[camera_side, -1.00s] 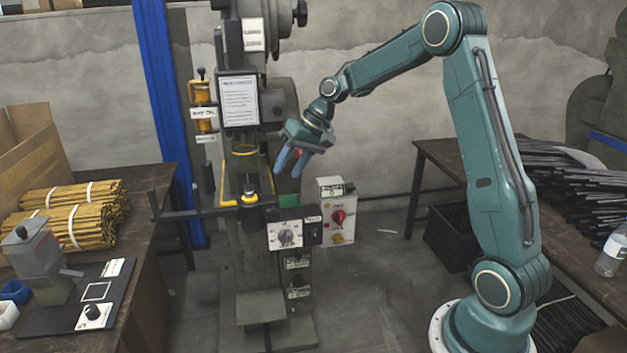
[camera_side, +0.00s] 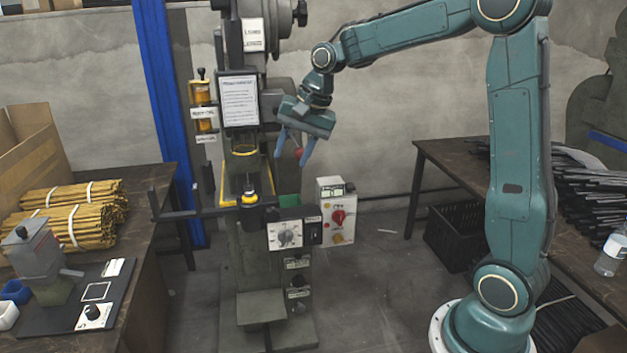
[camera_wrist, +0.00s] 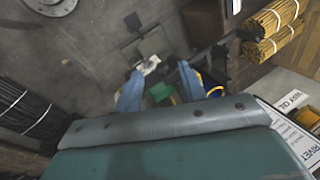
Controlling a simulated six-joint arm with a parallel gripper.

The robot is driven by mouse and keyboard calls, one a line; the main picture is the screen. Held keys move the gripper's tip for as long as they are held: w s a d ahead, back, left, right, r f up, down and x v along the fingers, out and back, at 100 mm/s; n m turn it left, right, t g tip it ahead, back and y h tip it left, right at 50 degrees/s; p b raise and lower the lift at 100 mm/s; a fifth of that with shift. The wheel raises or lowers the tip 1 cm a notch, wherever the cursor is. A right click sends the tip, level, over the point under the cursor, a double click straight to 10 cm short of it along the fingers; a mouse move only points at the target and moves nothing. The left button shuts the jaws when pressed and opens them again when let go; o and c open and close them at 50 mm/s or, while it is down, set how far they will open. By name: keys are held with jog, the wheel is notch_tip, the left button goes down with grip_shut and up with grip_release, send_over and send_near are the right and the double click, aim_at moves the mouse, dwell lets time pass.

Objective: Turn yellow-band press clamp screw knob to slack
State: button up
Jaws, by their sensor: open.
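The press with yellow bands (camera_side: 245,151) stands left of centre in the side view. A round dial knob (camera_side: 286,237) sits on a white plate low on its front. A black-and-yellow piece (camera_side: 249,197) stands above the dial. I cannot tell for certain which part is the clamp screw knob, and its pointer is too small to read. My gripper (camera_side: 292,159) is open, fingers downward, above and apart from the dial.
A control box with a red knob (camera_side: 337,217) stands right of the dial. A horizontal bar (camera_side: 185,214) sticks out left of the press. A left bench holds yellow rod bundles (camera_side: 75,225) and a small device (camera_side: 38,257). A right table holds black rods (camera_side: 580,195).

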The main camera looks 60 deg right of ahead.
jog(key=shift+s+a+r+m, duration=0.2)
jog(key=shift+s+r+m, duration=0.1)
jog(key=shift+s+m, duration=0.1)
jog(key=s+a+n, duration=0.2)
jog(key=s+n, duration=0.2)
jog(key=s, duration=0.4)
jog(key=s+a+n+t+h, duration=0.1)
jog(key=s+a+n, duration=0.2)
jog(key=s, duration=0.6)
jog(key=s+a+r+n, duration=0.1)
jog(key=s+a+n, duration=0.1)
jog(key=s+n, duration=0.3)
jog(key=shift+s+a+t+h, duration=0.2)
jog(key=shift+s+t+h, duration=0.15)
jog(key=shift+s, duration=1.4)
